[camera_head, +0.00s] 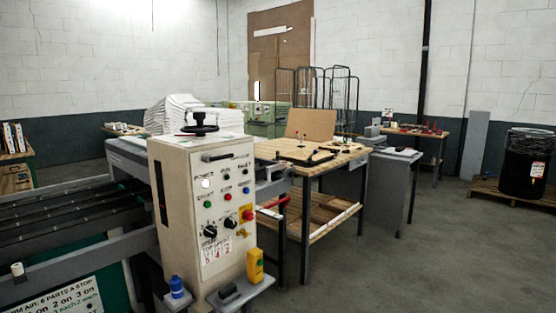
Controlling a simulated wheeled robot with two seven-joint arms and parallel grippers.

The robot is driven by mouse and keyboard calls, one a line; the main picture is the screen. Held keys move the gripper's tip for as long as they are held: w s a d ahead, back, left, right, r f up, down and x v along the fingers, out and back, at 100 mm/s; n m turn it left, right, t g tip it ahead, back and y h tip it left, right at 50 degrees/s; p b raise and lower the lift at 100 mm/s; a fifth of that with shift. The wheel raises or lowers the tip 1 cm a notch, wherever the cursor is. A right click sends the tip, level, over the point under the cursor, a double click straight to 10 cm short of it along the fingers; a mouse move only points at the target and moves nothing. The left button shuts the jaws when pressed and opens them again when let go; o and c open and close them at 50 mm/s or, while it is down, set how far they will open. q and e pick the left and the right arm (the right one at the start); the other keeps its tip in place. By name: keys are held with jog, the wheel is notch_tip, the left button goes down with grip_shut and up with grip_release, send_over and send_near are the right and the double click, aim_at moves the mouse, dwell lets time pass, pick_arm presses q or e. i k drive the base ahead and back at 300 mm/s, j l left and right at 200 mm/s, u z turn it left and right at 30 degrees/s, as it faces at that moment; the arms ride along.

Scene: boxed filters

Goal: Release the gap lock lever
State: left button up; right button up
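A cream machine control cabinet (195,190) stands left of centre, with buttons, knobs and a panel on its front. A red-handled lever (275,203) sticks out at the cabinet's right side, sloping up to the right; it may be the gap lock lever, but no label is readable. A black handwheel (200,123) sits on the cabinet's top. A black bar handle (217,156) is high on the front face. Neither of my grippers is in view.
A wooden-topped workbench (340,157) with tools stands behind and right of the cabinet. A yellow box (255,265) and a blue-capped item (177,286) are low at the cabinet's front. A black barrel (526,165) stands on a pallet at far right. The right foreground floor is clear.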

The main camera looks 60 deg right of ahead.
aim_at(208, 159)
jog(key=z, duration=1.75)
